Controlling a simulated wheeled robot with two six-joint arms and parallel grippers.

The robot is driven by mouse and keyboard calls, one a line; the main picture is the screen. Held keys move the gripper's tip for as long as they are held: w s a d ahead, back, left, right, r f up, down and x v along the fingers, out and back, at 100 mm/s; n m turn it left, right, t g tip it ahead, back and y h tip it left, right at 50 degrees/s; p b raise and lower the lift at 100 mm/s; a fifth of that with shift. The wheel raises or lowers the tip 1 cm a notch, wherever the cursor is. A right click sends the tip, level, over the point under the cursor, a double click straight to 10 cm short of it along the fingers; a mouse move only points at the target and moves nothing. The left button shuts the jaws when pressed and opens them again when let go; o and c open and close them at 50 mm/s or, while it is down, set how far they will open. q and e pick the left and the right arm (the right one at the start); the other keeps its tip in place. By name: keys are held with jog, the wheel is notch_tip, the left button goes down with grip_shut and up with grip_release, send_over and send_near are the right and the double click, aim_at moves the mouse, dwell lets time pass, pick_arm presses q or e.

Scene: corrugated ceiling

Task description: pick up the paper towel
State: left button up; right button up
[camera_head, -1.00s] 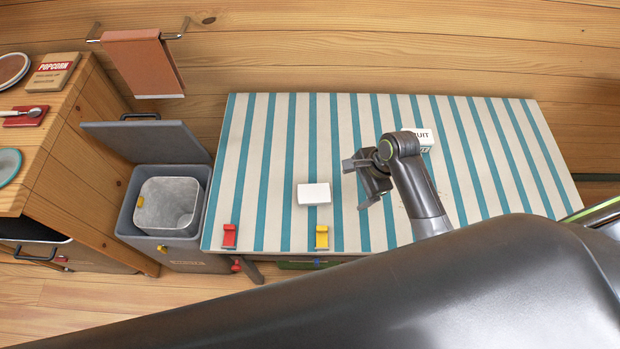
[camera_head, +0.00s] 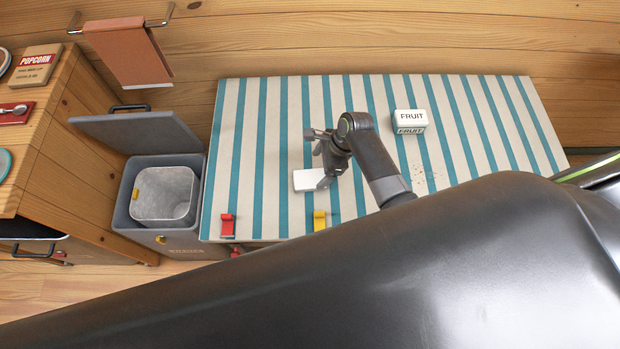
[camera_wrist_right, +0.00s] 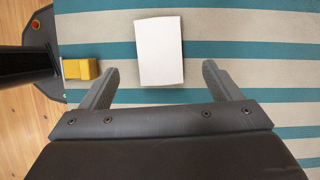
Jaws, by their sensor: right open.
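The paper towel, seen as a flat white rectangle (camera_head: 305,180), lies on the striped table (camera_head: 270,120). It also shows in the right wrist view (camera_wrist_right: 160,48), just ahead of the fingers and roughly between their lines. My right gripper (camera_head: 317,159) is open and empty, above the table beside the white rectangle's right end. One finger covers part of that end in the head view. I cannot tell the exact height gap. My left gripper is not in view.
A white FRUIT box (camera_head: 409,121) stands right of my right arm. Red (camera_head: 228,225) and yellow (camera_head: 319,220) clips sit at the table's front edge. An open grey bin (camera_head: 128,215) stands left of the table. The table's left part is clear.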

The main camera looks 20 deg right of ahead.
aim_at(311, 178)
jog(key=shift+x, duration=3.3)
jog(key=shift+s+f, duration=0.1)
jog(key=shift+f, duration=0.1)
jog(key=c, duration=1.1)
jog(key=shift+o, duration=0.2)
jog(key=shift+r, duration=0.2)
notch_tip(311, 178, up, 10)
jog(key=shift+p, duration=0.4)
